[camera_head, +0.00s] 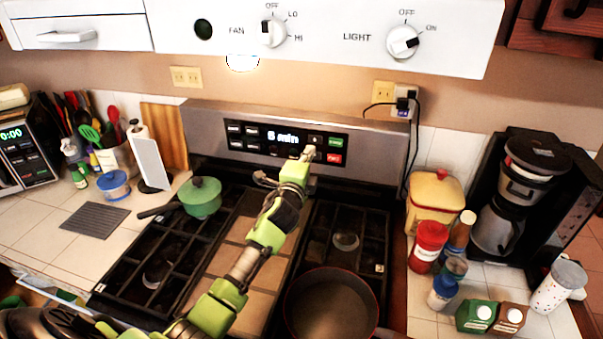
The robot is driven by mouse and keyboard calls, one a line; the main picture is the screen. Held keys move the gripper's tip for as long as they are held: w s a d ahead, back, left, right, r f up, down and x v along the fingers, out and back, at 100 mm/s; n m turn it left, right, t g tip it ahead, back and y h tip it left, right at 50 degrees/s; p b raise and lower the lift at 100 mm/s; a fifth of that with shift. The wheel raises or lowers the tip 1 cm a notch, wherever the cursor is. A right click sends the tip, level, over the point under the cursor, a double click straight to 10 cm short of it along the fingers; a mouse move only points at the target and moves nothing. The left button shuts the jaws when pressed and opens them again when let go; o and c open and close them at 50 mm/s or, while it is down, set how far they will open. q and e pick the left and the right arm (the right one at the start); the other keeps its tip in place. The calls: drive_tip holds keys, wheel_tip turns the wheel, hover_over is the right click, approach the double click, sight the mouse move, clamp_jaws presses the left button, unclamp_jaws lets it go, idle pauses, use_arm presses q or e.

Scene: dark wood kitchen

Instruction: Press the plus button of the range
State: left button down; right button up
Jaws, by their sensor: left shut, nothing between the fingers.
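The range (182,112) stands against the back wall, with a dark control panel (255,147) on its upright back. The panel display reads what looks like "5 min", with small dark buttons beside it and a green and a red button at its right end. My left gripper (308,153) is shut and empty, its tip at the panel just right of the display. The tip overlaps the buttons there, so I cannot tell whether it touches one. The plus sign is too small to make out. My right gripper is not in view.
A green lidded pot (201,198) sits on the left burners and a dark pan (330,306) at the front right. The hood (330,30) hangs above. A coffee maker (525,195) and several jars, including a red one (428,246), stand on the right counter.

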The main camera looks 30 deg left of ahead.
use_arm(q)
drive_tip(key=b+v, duration=0.1)
drive_tip(key=v, duration=0.6)
drive_tip(key=shift+f+b, duration=0.35)
drive_tip(key=shift+b, duration=0.05)
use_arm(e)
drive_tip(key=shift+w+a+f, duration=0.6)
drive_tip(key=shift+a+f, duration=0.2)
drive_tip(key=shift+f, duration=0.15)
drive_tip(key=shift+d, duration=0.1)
use_arm(q)
drive_tip(key=shift+a, duration=0.1)
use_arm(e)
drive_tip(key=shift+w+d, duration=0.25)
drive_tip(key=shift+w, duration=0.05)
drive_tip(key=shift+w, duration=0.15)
